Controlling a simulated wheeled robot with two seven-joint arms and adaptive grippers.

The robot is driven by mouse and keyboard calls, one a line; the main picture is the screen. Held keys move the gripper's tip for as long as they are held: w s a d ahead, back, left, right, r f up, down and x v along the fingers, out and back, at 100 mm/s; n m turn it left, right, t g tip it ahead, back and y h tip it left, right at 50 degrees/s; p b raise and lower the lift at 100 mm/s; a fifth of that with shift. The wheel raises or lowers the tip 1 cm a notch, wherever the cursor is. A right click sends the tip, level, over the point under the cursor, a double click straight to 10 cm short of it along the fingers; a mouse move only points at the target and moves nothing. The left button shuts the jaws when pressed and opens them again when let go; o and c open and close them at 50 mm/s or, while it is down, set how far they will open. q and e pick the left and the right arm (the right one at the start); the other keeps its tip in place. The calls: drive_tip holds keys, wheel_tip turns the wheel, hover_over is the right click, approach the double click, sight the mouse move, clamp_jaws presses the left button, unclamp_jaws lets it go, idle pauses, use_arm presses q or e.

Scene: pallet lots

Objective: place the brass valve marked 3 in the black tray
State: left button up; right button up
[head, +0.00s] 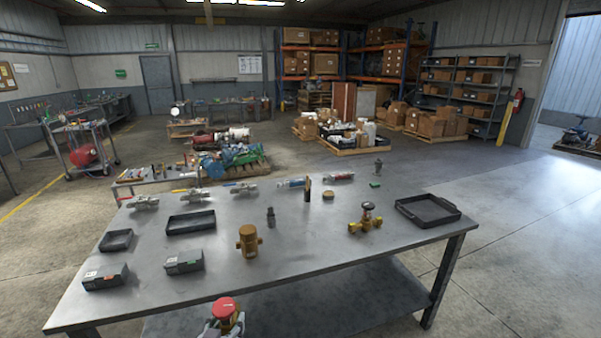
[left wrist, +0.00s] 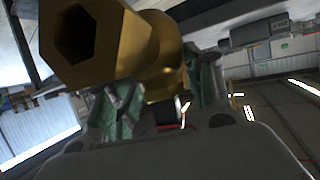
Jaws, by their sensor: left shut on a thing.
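My left gripper (head: 225,327) is at the bottom edge of the head view, in front of the table's near edge. It is shut on a brass valve with a red top (head: 224,308). In the left wrist view the valve's brass body (left wrist: 100,45), with a hexagonal opening, sits between the gripper's fingers (left wrist: 165,95). No number is readable on it. Another brass valve with a dark handwheel (head: 366,219) stands on the table at right. Black trays stand at right (head: 455,216), left of centre (head: 191,232) and far left (head: 117,247); all look empty. My right gripper is not in view.
The grey table (head: 310,235) also holds a brass fitting (head: 249,241), two dark boxes (head: 184,261) (head: 105,277), a small dark fitting (head: 271,217) and several valves along the back.

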use_arm(q)
drive_tip(key=shift+s+a+f+n+y, duration=0.25)
drive_tip(key=shift+s+a+f, duration=0.1)
drive_tip(key=shift+a, duration=0.2)
drive_tip(key=shift+s+a+f+n+y, duration=0.15)
drive_tip(key=shift+s+a+f+y, duration=0.15)
drive_tip(key=shift+a, duration=0.2)
drive_tip(key=shift+s+f, duration=0.25)
drive_tip(key=shift+f, duration=0.7)
drive_tip(key=shift+s+f, duration=0.25)
drive_tip(key=shift+f, duration=0.65)
drive_tip(key=shift+s+f, duration=0.25)
drive_tip(key=shift+f, duration=0.7)
